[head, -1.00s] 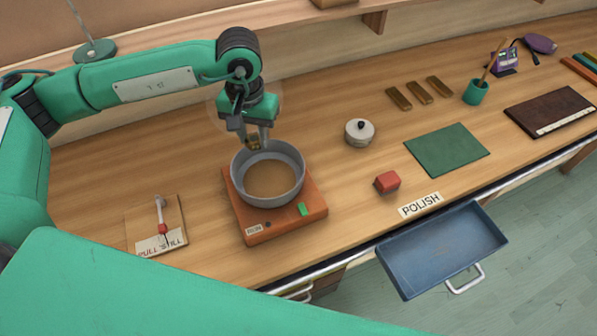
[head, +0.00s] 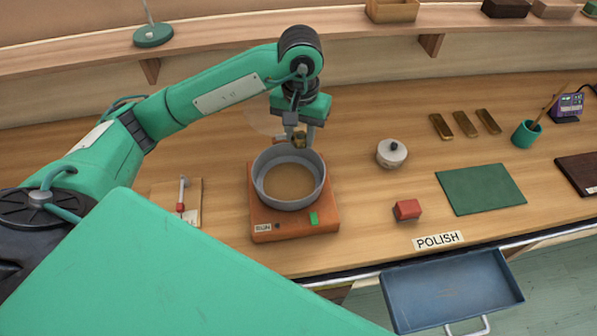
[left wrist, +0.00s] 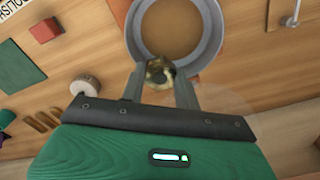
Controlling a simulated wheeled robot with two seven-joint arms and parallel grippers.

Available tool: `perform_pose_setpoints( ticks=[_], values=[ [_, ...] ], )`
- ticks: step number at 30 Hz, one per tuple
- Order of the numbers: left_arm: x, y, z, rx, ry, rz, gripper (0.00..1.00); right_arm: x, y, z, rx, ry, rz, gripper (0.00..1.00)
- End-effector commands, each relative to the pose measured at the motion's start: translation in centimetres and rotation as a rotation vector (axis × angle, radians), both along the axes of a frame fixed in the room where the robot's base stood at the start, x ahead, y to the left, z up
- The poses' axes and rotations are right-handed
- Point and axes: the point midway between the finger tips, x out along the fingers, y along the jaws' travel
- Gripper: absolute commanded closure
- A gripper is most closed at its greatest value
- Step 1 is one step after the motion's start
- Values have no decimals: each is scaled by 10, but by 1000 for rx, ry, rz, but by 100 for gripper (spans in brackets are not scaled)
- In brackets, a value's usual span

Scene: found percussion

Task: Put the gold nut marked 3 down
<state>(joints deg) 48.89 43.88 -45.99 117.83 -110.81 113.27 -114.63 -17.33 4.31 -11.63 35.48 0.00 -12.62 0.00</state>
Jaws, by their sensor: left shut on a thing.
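My left gripper (head: 300,138) is shut on the gold nut (head: 299,141), just above the back rim of a round grey bowl. The nut also shows between the fingers in the left wrist view (left wrist: 158,73). I cannot read a number on it. The bowl (head: 263,185) has a brown layer inside and stands on an orange base (head: 265,228) with a green switch and a label that seems to read RUN. A green mat (head: 480,188) lies to the right, bare. My right gripper is not in view.
A white lidded pot (head: 391,155), a red block (head: 407,210) and several brass bars (head: 465,124) stand on the bench right of the bowl. A board with a small hammer (head: 181,195) is at left. An open blue drawer (head: 450,290) juts out in front, below the POLISH label (head: 438,241).

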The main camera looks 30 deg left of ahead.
Motion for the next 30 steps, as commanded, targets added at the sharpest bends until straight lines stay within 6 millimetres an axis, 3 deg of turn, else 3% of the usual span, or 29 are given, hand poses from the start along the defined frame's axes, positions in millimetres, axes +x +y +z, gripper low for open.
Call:
perform_pose_setpoints(
  ticks=[13, 30],
  values=[
    [-2, 0, -92, 1, 4, 1, 94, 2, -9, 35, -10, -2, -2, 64],
    [-1, 0, -149, 0, -1, -1, 94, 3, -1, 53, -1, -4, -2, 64]
  ],
)
